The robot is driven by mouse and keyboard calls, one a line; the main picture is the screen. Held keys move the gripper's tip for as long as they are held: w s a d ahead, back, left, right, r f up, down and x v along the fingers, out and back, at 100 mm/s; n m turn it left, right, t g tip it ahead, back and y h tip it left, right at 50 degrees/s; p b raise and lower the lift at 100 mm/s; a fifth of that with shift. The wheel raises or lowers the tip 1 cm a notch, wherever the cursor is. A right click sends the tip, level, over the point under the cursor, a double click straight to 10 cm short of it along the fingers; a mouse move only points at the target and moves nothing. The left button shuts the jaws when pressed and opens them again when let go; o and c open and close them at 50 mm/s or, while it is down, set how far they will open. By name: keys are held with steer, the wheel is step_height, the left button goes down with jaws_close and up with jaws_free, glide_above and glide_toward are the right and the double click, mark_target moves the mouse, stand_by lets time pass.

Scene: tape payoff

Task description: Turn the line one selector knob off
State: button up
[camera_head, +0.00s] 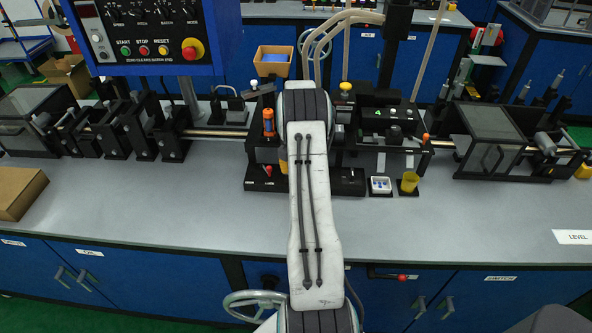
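A blue-framed control panel (172,22) hangs at the top left. Its black face carries a row of small knobs (163,14) with labels that seem to read speed, pitch, batch and mode. The top of the panel is cut off by the picture edge. My white arm link runs up the middle over the bench. My gripper does not show; the arm hides part of the fixture.
Start (126,51), stop (144,51) and reset buttons sit beside a red emergency button (192,49). Black roller stands (140,132) line the bench left; a clear-covered box (490,135) stands right. A cardboard box (18,190) lies front left.

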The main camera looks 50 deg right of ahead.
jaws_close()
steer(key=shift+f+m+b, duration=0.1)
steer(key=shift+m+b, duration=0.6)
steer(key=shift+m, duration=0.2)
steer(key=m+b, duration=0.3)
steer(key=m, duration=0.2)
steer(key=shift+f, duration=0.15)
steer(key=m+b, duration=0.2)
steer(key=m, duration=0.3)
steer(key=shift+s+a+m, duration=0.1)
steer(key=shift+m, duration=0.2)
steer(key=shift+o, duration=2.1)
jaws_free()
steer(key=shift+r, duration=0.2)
